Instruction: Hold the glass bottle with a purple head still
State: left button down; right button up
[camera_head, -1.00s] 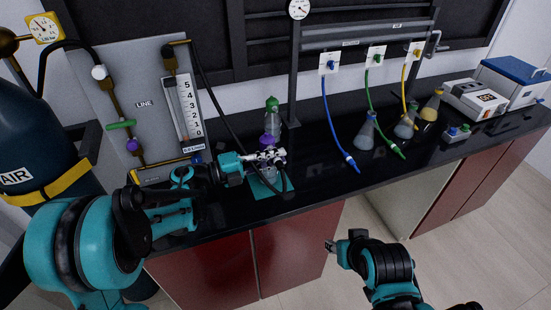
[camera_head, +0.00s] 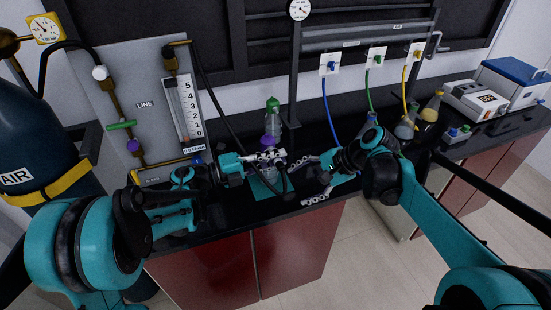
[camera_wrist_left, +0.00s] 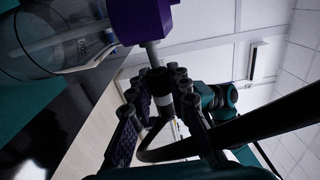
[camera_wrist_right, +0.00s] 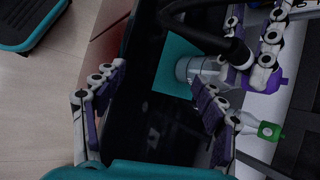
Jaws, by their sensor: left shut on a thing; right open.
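The glass bottle with a purple head (camera_head: 269,174) stands on a teal mat (camera_head: 258,188) near the bench's front edge. Its purple head fills the top of the left wrist view (camera_wrist_left: 138,18). My left gripper (camera_head: 277,156) is shut on the end of a black hose (camera_wrist_left: 160,82), by the thin spout of the purple head. Whether hose and spout are joined, I cannot tell. My right gripper (camera_head: 302,183) is open and empty, right of the bottle. In the right wrist view the bottle (camera_wrist_right: 200,70) lies close to one finger of my right gripper (camera_wrist_right: 158,78), not clasped.
A green-capped bottle (camera_head: 273,108) stands behind the purple-headed one. A panel with a flow meter (camera_head: 186,108) stands at the left, beside an air cylinder (camera_head: 30,140). Flasks (camera_head: 405,128) and coloured hoses are at the right, partly behind my right arm.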

aim_at(272, 172)
jog(key=w+f+m+y, duration=0.1)
jog(key=w+m+y, duration=0.1)
jog(key=w, duration=0.1)
jog(key=w+f+m+g+y, duration=0.1)
jog(key=w+m+y, duration=0.1)
jog(key=w, duration=0.2)
jog(key=w+d+f+m+g+y, duration=0.1)
jog(key=w+y, duration=0.1)
jog(key=w, duration=0.2)
jog(key=shift+f+m, duration=0.3)
jog(key=shift+m, duration=0.1)
jog(key=shift+w+d+f+m+g+y, duration=0.15)
jog(key=shift+w+f+m+g+y, duration=0.15)
jog(key=shift+f+g+y, duration=0.15)
jog(key=shift+x, duration=4.95)
jog(key=shift+r, duration=0.15)
jog(key=c, duration=0.8)
jog(key=shift+o, duration=0.2)
jog(key=o, duration=0.9)
jog(key=shift+c, duration=0.2)
